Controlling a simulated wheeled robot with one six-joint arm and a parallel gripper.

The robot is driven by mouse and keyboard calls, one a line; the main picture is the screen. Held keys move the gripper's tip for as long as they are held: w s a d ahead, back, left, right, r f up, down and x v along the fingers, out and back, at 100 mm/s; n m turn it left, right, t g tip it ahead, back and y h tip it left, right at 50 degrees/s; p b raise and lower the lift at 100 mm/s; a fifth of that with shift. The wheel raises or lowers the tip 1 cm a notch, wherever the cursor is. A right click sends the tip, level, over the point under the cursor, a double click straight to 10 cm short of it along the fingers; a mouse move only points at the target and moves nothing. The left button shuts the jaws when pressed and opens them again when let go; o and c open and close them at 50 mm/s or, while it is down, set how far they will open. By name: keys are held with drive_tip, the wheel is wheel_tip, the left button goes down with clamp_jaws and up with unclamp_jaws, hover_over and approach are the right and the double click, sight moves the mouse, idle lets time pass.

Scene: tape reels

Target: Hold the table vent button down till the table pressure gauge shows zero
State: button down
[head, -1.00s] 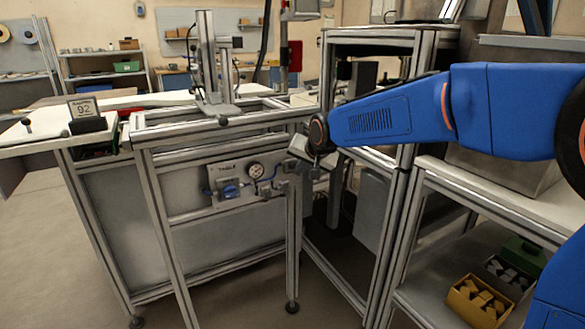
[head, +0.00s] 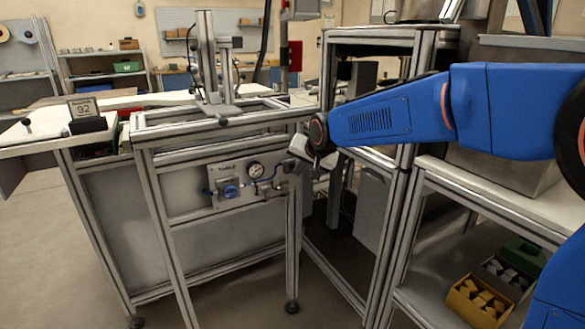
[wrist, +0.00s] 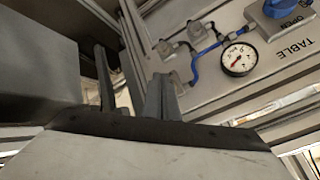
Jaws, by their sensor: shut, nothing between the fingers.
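The table panel (head: 208,176) is a light plate on the frame below the table top. It carries the round white pressure gauge (head: 256,171), also in the wrist view (wrist: 239,58). There its red needle shows, but I cannot read the value. A blue valve knob (head: 229,189) marked OPEN sits beside the gauge. Small grey fittings (wrist: 167,48) and blue tubing lie on the gauge's other side. My gripper (wrist: 163,97) is shut and empty, its fingers close to the panel's fitting end. I cannot make out the vent button or whether the fingers touch it.
Aluminium frame posts (head: 293,235) stand close to my gripper. A tall framed station (head: 370,33) rises to the right. A shelf at lower right holds a yellow bin (head: 462,309) of parts. The floor (head: 60,270) at left is clear.

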drive_tip(key=shift+w+a, duration=0.1)
drive_tip(key=shift+w+a, duration=0.15)
drive_tip(key=shift+w, duration=0.05)
drive_tip(key=shift+w+a, duration=0.2)
drive_tip(key=shift+w, duration=0.1)
idle(0.9)
drive_tip(key=shift+s, duration=0.1)
idle(2.7)
drive_tip(key=shift+s+d, duration=0.45)
drive_tip(key=shift+s, duration=0.1)
drive_tip(key=shift+s, duration=0.1)
drive_tip(key=s+d, duration=0.1)
drive_tip(key=s, duration=0.1)
drive_tip(key=s+d, duration=0.1)
drive_tip(key=s, duration=0.1)
drive_tip(key=shift+d, duration=0.4)
